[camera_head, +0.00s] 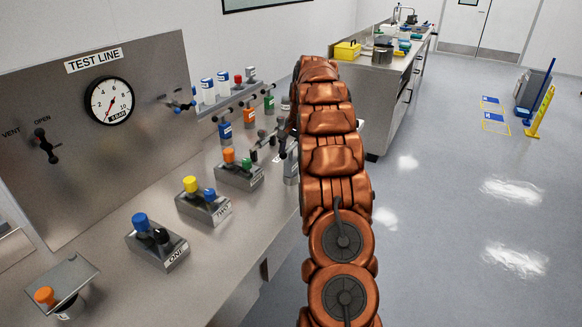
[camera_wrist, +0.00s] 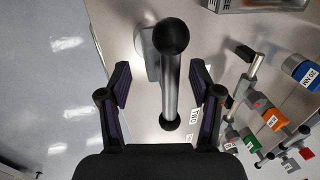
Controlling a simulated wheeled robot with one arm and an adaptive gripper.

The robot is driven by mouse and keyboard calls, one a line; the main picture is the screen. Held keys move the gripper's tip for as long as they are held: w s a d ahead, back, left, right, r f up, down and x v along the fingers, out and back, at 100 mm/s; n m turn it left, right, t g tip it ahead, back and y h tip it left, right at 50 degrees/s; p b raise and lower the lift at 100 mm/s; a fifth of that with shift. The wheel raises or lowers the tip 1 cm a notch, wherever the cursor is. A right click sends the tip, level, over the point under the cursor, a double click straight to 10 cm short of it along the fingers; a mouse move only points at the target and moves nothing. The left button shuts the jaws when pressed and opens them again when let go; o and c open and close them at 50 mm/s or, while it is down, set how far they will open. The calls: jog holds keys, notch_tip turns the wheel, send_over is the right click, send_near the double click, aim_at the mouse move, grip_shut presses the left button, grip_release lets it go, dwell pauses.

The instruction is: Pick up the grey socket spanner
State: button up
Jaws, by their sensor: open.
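In the wrist view, a grey metal bar with a black ball at each end (camera_wrist: 168,88) runs between my fingers. It looks like the cross handle of the grey socket spanner, but its lower part is hidden. My gripper (camera_wrist: 160,84) is open, with one finger on each side of the bar and a gap visible on both sides. In the head view my gripper (camera_head: 287,130) is at the right edge of the bench, partly hidden by my arm. A grey upright block (camera_head: 292,168) shows below it.
The steel bench (camera_head: 246,240) carries blocks with coloured caps, including the one marked ONE (camera_head: 158,245). A rack left of my gripper holds blue (camera_head: 224,131), orange (camera_head: 250,115) and green-collared (camera_head: 269,104) tools. The gauge panel (camera_head: 110,145) stands behind.

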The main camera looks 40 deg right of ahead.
jog(key=shift+w+f, duration=0.1)
jog(key=shift+f, duration=0.85)
grip_shut()
